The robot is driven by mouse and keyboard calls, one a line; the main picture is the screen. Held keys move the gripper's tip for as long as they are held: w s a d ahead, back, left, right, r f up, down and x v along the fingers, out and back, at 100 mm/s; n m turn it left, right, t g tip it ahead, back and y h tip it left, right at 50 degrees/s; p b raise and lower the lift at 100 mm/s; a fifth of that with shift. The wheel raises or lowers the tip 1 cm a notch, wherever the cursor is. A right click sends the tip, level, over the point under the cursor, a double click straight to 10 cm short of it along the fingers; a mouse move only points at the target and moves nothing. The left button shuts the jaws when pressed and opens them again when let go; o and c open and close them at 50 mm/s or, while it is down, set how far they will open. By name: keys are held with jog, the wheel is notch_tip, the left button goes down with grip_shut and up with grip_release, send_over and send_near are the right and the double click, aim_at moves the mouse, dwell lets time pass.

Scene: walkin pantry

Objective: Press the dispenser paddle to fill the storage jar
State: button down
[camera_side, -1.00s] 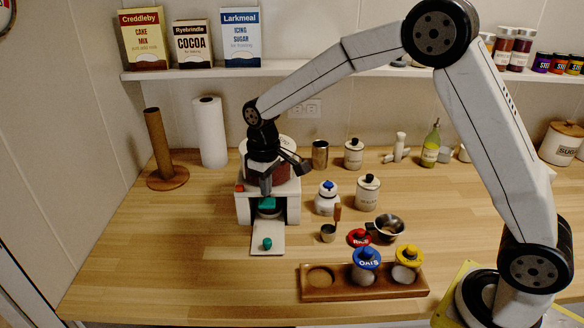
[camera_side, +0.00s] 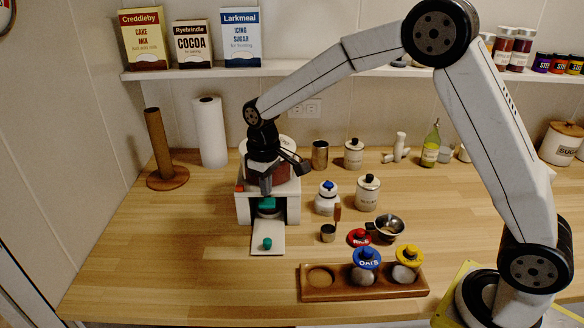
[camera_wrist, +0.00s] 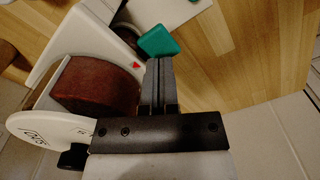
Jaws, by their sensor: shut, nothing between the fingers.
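The white dispenser (camera_side: 245,208) stands at the back left of the counter, with reddish-brown contents in its hopper (camera_wrist: 98,88). Its green paddle (camera_side: 266,203) sits at the front; it also shows in the wrist view (camera_wrist: 158,40). My gripper (camera_side: 266,190) is shut and empty, pointing down at the paddle. In the wrist view the fingertips (camera_wrist: 159,62) are at the paddle's edge; I cannot tell whether they press it. A pale round thing (camera_side: 268,213), perhaps the storage jar, is under the paddle, mostly hidden; its fill cannot be seen.
A red lid (camera_side: 358,237), metal cups and canisters stand to the right. The front left counter is clear.

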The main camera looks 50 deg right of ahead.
aim_at(267, 202)
jog(key=shift+f, duration=0.25)
jog(key=shift+f, duration=0.65)
jog(key=shift+f, duration=0.65)
dwell(0.8)
jog(key=shift+r, duration=2.25)
jog(key=shift+s+d, duration=0.2)
jog(key=shift+s, duration=0.25)
jog(key=s+d+f+m+t, duration=0.1)
jog(key=s+d, duration=0.1)
jog(key=s, duration=0.7)
jog(key=s+d+f+m+t, duration=0.1)
jog(key=s+d+f+m, duration=0.1)
jog(key=s, duration=0.8)
jog(key=shift+s+d+f+t, duration=0.2)
jog(key=shift+d+t, duration=0.1)
jog(key=shift+d, duration=0.35)
jog(key=shift+w, duration=0.1)
